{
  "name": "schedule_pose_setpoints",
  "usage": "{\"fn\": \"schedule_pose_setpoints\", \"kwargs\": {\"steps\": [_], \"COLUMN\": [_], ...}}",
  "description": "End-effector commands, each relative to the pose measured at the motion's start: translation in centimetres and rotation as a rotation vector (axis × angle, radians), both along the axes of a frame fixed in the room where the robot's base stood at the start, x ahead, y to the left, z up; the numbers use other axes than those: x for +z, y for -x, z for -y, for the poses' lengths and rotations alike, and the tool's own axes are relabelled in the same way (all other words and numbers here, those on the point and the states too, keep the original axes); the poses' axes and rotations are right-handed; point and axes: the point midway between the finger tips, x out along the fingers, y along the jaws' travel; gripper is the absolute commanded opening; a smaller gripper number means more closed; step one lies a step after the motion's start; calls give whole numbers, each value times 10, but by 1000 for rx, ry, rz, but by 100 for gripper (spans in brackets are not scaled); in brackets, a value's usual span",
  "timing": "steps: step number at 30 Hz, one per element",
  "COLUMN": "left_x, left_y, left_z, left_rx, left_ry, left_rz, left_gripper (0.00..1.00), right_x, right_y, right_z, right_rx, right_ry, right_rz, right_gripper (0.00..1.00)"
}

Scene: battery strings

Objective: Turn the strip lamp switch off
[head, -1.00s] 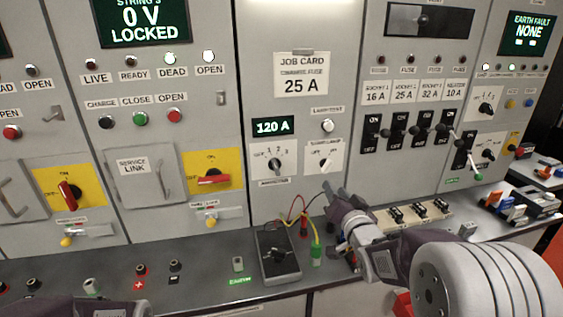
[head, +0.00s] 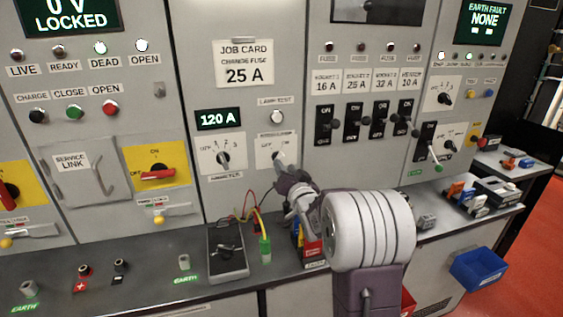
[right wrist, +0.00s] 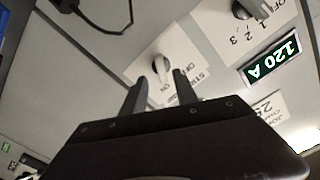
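The strip lamp switch is a small rotary knob (head: 278,156) on a white plate in the middle panel, right of the meter selector. In the right wrist view the pale knob (right wrist: 161,69) stands just beyond my fingertips, on a plate with OFF and ON lettering. Its exact setting is hard to read. My right gripper (head: 284,166) is right at the switch in the head view, partly covering its lower side. In the right wrist view my right gripper (right wrist: 160,82) has its two fingers apart, with the knob in line with the gap. My left gripper is out of view.
Left of the switch is a selector knob (head: 223,157) under the 120 A display (head: 219,118). The lamp test button (head: 278,117) is above it. Black breaker switches (head: 352,122) are to the right. A meter (head: 228,252) with leads lies on the bench below.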

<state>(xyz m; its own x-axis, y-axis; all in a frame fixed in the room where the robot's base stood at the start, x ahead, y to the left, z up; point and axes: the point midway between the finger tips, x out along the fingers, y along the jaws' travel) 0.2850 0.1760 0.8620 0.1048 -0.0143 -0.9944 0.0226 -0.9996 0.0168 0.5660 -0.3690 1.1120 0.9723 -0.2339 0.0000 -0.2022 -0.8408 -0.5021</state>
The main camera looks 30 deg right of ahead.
Motion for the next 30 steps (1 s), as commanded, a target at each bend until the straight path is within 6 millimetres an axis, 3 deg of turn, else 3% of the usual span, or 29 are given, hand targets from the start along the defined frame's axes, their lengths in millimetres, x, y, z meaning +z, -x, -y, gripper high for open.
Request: {"fn": "schedule_pose_setpoints", "kwargs": {"steps": [6,16,20,30], "left_x": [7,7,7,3], "left_y": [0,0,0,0], "left_z": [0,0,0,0], "left_rx": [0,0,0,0], "left_ry": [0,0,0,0], "left_rz": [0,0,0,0], "left_gripper": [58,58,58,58], "right_x": [1,0,0,-1], "right_y": [-34,-40,-40,-39], "right_z": [8,9,9,9], "right_rx": [1,0,1,1], "right_ry": [0,0,0,21], "right_rz": [0,1,0,-4], "right_gripper": [35,35,0,0]}}
